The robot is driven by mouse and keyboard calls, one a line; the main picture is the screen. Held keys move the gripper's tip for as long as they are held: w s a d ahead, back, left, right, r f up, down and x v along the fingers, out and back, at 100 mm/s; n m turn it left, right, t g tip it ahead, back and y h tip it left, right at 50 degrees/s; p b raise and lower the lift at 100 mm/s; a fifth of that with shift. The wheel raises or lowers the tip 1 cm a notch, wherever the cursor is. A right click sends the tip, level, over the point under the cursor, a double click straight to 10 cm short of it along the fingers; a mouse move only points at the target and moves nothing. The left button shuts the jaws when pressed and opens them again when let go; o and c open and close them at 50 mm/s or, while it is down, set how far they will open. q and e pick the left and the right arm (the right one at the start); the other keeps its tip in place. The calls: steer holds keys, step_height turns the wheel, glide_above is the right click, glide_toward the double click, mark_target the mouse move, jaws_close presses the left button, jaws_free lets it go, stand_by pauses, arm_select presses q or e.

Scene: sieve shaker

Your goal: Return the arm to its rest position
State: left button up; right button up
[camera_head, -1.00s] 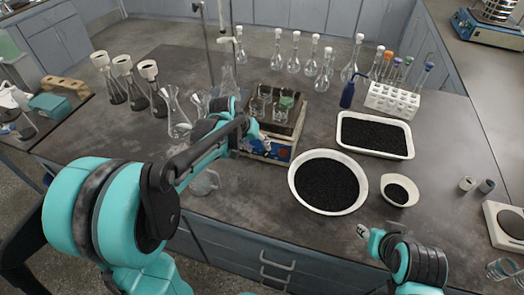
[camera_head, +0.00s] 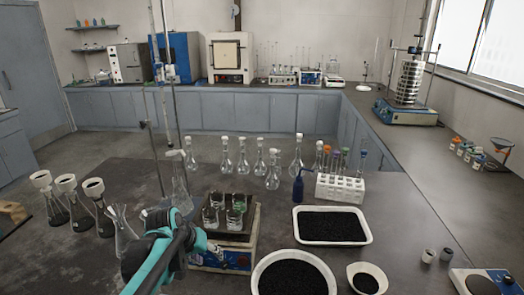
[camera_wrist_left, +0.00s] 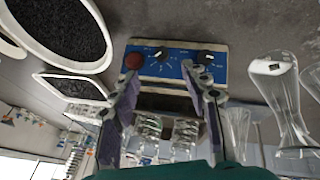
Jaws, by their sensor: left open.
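My left arm reaches in from the bottom left of the head view. Its gripper (camera_head: 194,240) is at the left side of a blue-fronted plate device (camera_head: 225,258) carrying several small glass beakers (camera_head: 212,217). In the left wrist view the two fingers (camera_wrist_left: 162,75) are spread apart with nothing held between them. The device's blue panel (camera_wrist_left: 176,68), with a red button and dark knobs, shows beyond the fingertips, and the beakers (camera_wrist_left: 150,132) show between the fingers. Whether the fingers touch the device I cannot tell. My right gripper is not in view.
Glass flasks (camera_head: 118,232) stand close by the left arm. Several dark-filled flasks (camera_head: 58,208) stand farther left. A white tray (camera_head: 369,238) and a round bowl (camera_head: 333,270) of black grains lie right. A sieve shaker (camera_head: 405,110) stands on the far right counter.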

arm_select(q)
steer(key=s+d+f+m+t+y, duration=0.1)
steer(key=s+d+m+t+y, duration=0.1)
steer(key=s, duration=1.7)
steer(key=shift+s+f, duration=0.25)
steer(key=shift+s, duration=0.1)
steer(key=shift+d, duration=0.1)
stand_by(0.5)
